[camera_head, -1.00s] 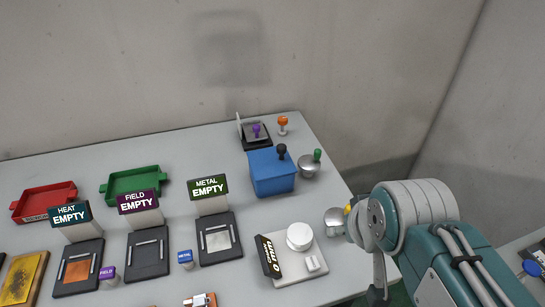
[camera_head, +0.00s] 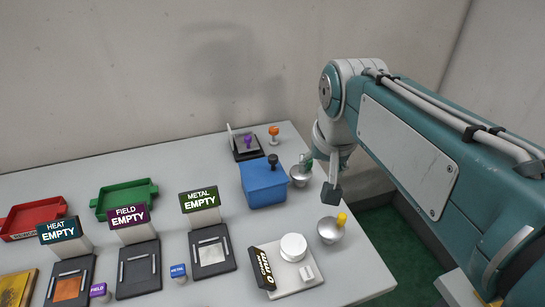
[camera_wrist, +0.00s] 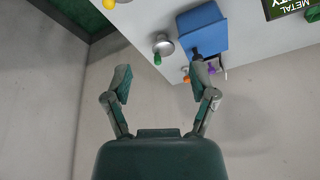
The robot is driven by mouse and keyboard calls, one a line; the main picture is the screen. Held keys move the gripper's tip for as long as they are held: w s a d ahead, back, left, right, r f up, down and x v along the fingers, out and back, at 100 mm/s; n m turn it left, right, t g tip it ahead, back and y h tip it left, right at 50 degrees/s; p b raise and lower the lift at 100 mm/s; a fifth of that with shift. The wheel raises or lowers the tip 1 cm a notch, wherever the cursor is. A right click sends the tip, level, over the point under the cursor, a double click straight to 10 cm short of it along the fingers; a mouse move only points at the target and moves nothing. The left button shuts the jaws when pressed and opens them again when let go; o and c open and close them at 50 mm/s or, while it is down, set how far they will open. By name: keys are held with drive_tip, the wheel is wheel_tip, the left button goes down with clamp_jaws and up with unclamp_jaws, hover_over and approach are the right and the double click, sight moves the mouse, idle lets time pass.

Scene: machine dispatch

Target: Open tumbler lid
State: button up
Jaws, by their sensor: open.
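A blue box (camera_head: 264,188) with a black knob (camera_head: 273,159) on top stands at the back right of the table. It looks like the tumbler, and its top looks closed. In the wrist view the blue box (camera_wrist: 205,27) is at the top, its black knob (camera_wrist: 196,53) close to the right finger in the picture. My gripper (camera_wrist: 163,80) is open and empty, its fingers wide apart. In the head view my gripper (camera_head: 333,178) hangs to the right of the box, above the table's right side and apart from the box. One finger is mostly hidden there.
A metal bowl with a green knob (camera_head: 308,161) stands right of the box. Another with a yellow knob (camera_head: 342,218) is nearer the front. A white device (camera_head: 292,247) stands in front of the box. Orange (camera_head: 273,130) and purple (camera_head: 248,140) knobs stand behind.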

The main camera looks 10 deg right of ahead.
drive_tip(key=w+a+m+g, duration=0.2)
drive_tip(key=w+a, duration=0.1)
drive_tip(key=w, duration=0.8)
drive_tip(key=m+g, duration=0.2)
approach(273, 156)
wheel_tip(273, 156, down, 10)
drive_tip(key=shift+s+a+f, duration=0.1)
drive_tip(key=shift+s+a, duration=0.05)
clamp_jaws()
